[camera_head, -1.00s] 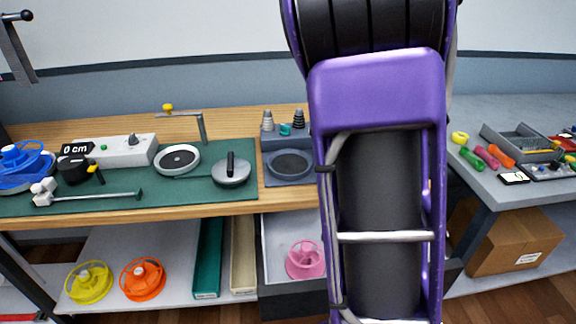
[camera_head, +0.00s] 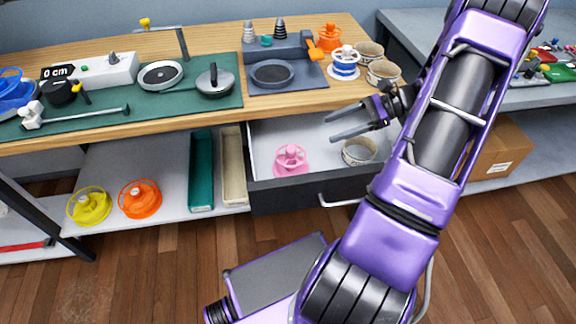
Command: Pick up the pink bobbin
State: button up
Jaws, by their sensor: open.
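The pink bobbin (camera_head: 291,161) stands in the open drawer (camera_head: 268,188) under the wooden bench, toward the drawer's left side. My gripper (camera_head: 337,128) is open and empty, with its two dark fingers pointing left. In the picture it lies above and to the right of the pink bobbin, apart from it. The gripper's height over the drawer is hard to judge.
A woven-looking ring (camera_head: 359,151) sits in the drawer's right part. The drawer's handle (camera_head: 340,202) juts out in front. A yellow bobbin (camera_head: 89,205) and an orange bobbin (camera_head: 139,199) stand on the lower shelf. The wooden bench top (camera_head: 300,101) overhangs the drawer's back.

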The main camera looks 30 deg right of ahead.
jog(key=m+b, duration=0.1)
send_near(281, 155)
jog(key=shift+t+y, duration=0.3)
jog(key=a, duration=0.1)
jog(key=w+a, duration=0.1)
jog(key=a, duration=0.2)
jog(key=shift+w+a+f, duration=0.1)
jog(key=shift+w+f, duration=0.1)
jog(key=shift+w, duration=0.2)
jog(key=a+f, duration=0.1)
jog(key=w+a+f+b, duration=0.1)
jog(key=a, duration=0.1)
jog(key=shift+w+a+f, duration=0.1)
jog(key=shift+f, duration=0.15)
jog(key=shift+w+a+f, duration=0.2)
jog(key=shift+w+a, duration=0.05)
jog(key=shift+a, duration=0.25)
grip_shut()
